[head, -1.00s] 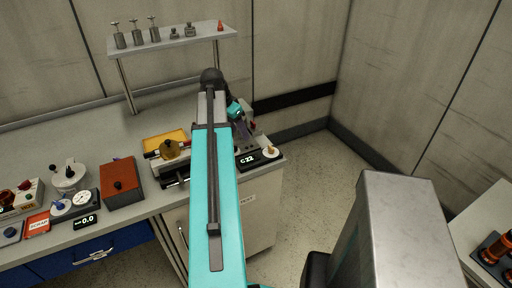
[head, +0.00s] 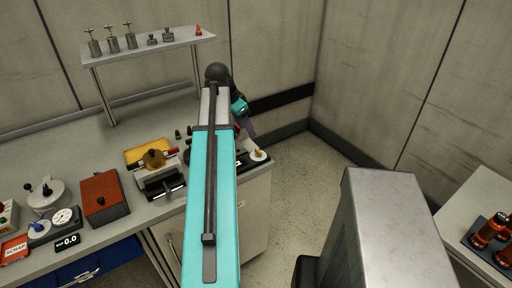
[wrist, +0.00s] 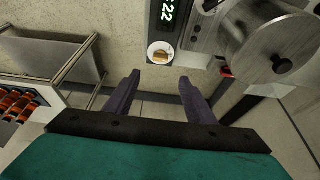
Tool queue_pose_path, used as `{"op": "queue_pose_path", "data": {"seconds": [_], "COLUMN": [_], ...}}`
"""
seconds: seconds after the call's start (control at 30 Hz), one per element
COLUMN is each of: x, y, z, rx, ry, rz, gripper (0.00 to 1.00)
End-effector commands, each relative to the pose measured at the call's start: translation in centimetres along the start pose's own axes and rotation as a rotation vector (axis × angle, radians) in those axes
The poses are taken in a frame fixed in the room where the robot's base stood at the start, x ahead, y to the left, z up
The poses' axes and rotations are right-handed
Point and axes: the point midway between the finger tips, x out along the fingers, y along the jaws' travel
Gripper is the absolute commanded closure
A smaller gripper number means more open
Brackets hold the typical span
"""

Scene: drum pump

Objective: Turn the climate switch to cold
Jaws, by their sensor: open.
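The climate switch (head: 259,155) is a round white dial with a small orange-tan knob, at the bench's right end. In the wrist view the dial (wrist: 160,53) is just beyond my fingertips, roughly centred between them. Beside it is a black display (wrist: 167,14) whose visible digits read 22; in the head view my arm partly hides it. My gripper (wrist: 158,80) is open and empty, its two dark purple fingers apart and not visibly touching the knob. In the head view my gripper (head: 246,122) hangs above and slightly left of the dial.
A metal drum-like device (wrist: 280,55) stands right of the dial in the wrist view. A yellow tray (head: 140,155) and red-brown box (head: 104,196) are on the bench. A shelf (head: 150,46) holds weights.

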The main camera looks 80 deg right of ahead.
Motion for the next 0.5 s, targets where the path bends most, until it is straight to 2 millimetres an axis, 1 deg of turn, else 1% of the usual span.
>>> {"op": "queue_pose_path", "data": {"seconds": [0.27, 0.5], "x": [2.0, 4.5], "y": [0.0, 0.0], "z": [0.1, 0.1], "rx": [-0.002, -0.003], "ry": [-0.001, -0.002], "rz": [0.001, 0.001], "gripper": [0.5, 0.5]}}
